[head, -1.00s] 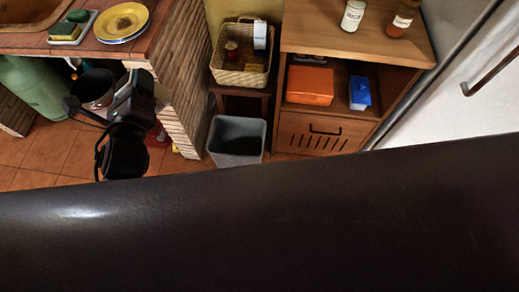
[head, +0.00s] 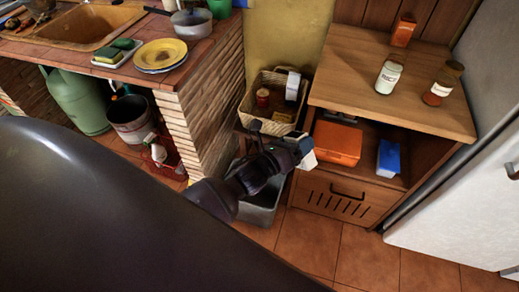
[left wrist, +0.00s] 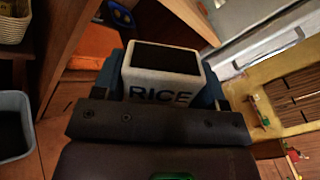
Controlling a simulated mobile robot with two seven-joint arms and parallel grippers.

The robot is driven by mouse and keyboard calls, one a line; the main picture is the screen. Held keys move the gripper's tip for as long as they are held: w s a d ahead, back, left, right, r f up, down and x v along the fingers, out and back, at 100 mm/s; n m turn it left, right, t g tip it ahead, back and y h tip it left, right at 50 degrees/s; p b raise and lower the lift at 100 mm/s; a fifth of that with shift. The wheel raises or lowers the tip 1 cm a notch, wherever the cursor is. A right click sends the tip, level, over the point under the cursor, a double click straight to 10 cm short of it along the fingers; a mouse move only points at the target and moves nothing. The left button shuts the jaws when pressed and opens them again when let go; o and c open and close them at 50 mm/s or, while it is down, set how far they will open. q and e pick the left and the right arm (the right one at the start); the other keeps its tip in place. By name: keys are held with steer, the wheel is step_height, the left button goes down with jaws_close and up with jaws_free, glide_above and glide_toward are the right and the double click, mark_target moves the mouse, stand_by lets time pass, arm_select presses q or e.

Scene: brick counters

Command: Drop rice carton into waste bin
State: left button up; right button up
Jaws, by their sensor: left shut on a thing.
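My left gripper (head: 296,150) is shut on a white rice carton with a dark top. The rice carton (head: 307,160) shows partly in the head view, in front of the wooden cabinet's left edge. In the left wrist view the carton (left wrist: 160,80) sits between the fingers, with "RICE" on its face. The grey waste bin (head: 262,216) stands on the floor below, partly hidden by my left arm. In the left wrist view the bin (left wrist: 14,100) is at the left edge, apart from the carton. My right gripper is not in view.
A wicker basket (head: 249,103) with items stands behind the bin. The wooden cabinet (head: 345,207) is close on the right, with an orange box (head: 337,144) and a blue box (head: 388,158) on its shelf. A brick counter (head: 205,110) stands left. Floor in front is clear.

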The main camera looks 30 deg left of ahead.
arm_select(q)
steer(key=w+a+f+b, duration=0.3)
steer(key=f, duration=0.9)
steer(key=w+a+f+b, duration=0.2)
steer(key=a+f+b, duration=0.2)
steer(key=f, duration=0.9)
steer(key=w+a+f+n+y+b, duration=0.1)
steer(key=a+f+n+y+b, duration=0.2)
steer(key=a+f+b, duration=0.6)
steer(key=a+f+y, duration=0.2)
steer(key=a+f, duration=0.4)
steer(key=f, duration=0.3)
steer(key=shift+a+f+t+b, duration=0.3)
steer(key=shift+f+t, duration=0.05)
steer(key=shift+t, duration=0.05)
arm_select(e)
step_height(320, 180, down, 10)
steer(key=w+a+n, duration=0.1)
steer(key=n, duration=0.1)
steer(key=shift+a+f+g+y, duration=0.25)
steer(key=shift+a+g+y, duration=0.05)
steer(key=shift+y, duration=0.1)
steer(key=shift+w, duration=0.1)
